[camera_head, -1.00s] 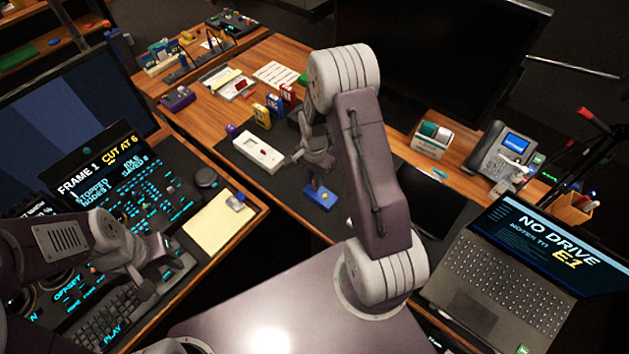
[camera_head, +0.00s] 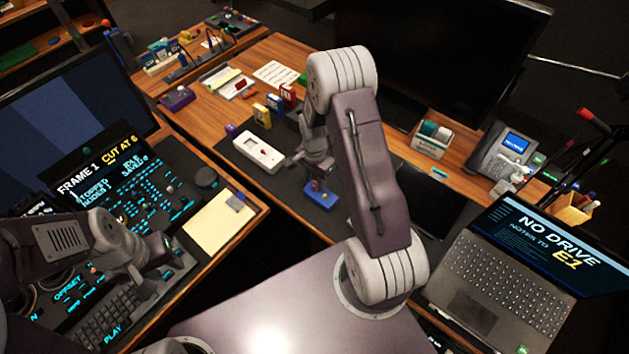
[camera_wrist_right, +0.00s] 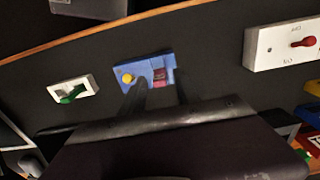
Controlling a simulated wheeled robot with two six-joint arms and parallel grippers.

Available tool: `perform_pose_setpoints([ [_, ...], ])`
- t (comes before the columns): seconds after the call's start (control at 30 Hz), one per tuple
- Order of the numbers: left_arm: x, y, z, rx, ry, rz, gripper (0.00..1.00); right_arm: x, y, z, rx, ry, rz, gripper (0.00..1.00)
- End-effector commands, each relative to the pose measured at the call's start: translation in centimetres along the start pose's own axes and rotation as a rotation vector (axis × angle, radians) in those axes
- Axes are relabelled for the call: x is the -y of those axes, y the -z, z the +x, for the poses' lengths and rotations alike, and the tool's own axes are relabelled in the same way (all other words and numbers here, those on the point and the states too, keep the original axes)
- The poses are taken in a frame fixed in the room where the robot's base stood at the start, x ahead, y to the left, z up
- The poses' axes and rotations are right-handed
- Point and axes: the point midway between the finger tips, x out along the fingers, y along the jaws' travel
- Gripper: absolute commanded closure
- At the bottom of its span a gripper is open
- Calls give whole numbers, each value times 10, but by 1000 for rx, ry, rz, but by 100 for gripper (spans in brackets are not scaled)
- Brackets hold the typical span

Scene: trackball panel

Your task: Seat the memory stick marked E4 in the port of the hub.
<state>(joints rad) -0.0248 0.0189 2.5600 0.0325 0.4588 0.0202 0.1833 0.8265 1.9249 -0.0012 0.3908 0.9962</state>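No E4 mark can be read, and I cannot tell which object is the hub. A small blue box (camera_head: 320,195) with a yellow knob lies on the dark mat. In the right wrist view the blue box (camera_wrist_right: 143,69) also carries a dark red piece (camera_wrist_right: 159,77). My right gripper (camera_head: 316,178) points down just above it. Its fingers (camera_wrist_right: 158,95) are apart, with the box beyond them and nothing visibly held. Several small upright coloured blocks (camera_head: 274,103) stand farther back; their marks are too small to read. My left gripper (camera_head: 156,283) is open and empty above the keyboard console.
A white box with a red knob (camera_head: 259,152) lies left of my right gripper. A white box with a green switch (camera_wrist_right: 73,91) shows in the right wrist view. A laptop (camera_head: 510,275), a phone (camera_head: 508,150) and a pen box (camera_head: 574,208) stand at the right.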

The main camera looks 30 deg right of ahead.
Motion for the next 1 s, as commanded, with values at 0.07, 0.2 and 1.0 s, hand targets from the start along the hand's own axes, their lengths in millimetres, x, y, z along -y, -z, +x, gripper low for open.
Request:
perform_pose_setpoints([
  [0.07,0,0,0,0,0,0,64,1,1,-17,-3,5,0,62],
  [0.2,0,0,0,0,0,0,64,1,1,-55,-4,6,0,62],
  [1.0,0,0,-1,0,0,0,64,-72,-104,-144,-66,72,-974,62],
])
